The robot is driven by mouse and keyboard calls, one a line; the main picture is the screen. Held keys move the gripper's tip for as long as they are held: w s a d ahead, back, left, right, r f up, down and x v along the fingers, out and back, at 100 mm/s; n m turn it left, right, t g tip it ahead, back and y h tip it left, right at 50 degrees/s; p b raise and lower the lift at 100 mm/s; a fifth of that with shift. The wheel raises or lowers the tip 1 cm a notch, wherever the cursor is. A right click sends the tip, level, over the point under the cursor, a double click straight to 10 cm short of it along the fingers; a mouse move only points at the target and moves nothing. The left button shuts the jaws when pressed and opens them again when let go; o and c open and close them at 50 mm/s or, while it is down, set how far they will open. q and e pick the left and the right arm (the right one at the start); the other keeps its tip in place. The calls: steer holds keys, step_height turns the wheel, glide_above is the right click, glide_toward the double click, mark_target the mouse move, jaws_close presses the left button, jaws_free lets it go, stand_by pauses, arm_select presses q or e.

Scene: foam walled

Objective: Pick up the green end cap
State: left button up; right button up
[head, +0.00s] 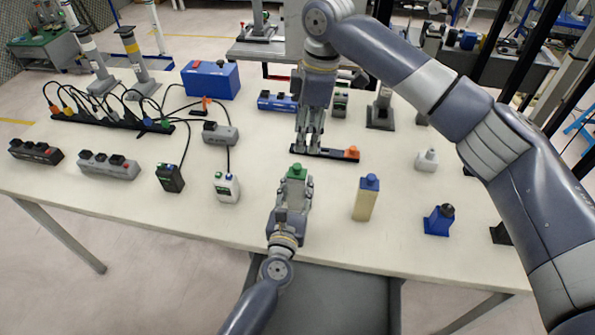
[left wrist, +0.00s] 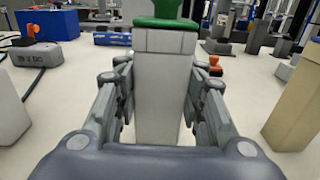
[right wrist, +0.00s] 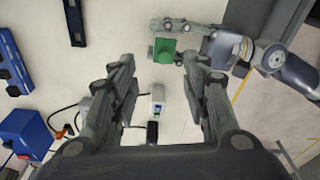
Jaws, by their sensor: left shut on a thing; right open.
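The green end cap (head: 297,171) sits on top of an upright pale grey block; it also shows at the top edge of the left wrist view (left wrist: 166,10) and in the right wrist view (right wrist: 165,50). My left gripper (head: 292,192) is shut on the grey block (left wrist: 165,85), below the cap, near the table's front edge. My right gripper (head: 308,148) points down, open and empty, just behind the cap in the head view. In the right wrist view the cap lies between and beyond my right fingertips (right wrist: 158,66). The block's lower end is hidden.
A black strip with an orange part (head: 351,153) lies behind. A cabled power strip (head: 110,121) and blue box (head: 211,80) are farther left.

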mark_target(298, 165)
steer(key=f, duration=0.3)
steer(key=shift+a+f, duration=0.1)
steer(key=shift+a, duration=0.15)
steer(key=f, duration=0.2)
steer(key=a+f, duration=0.1)
steer(key=f, duration=0.1)
steer(key=shift+s+a, duration=0.1)
steer(key=shift+s, duration=0.25)
steer(key=shift+a+f, duration=0.1)
steer(key=shift+f, duration=0.45)
steer(key=c, duration=1)
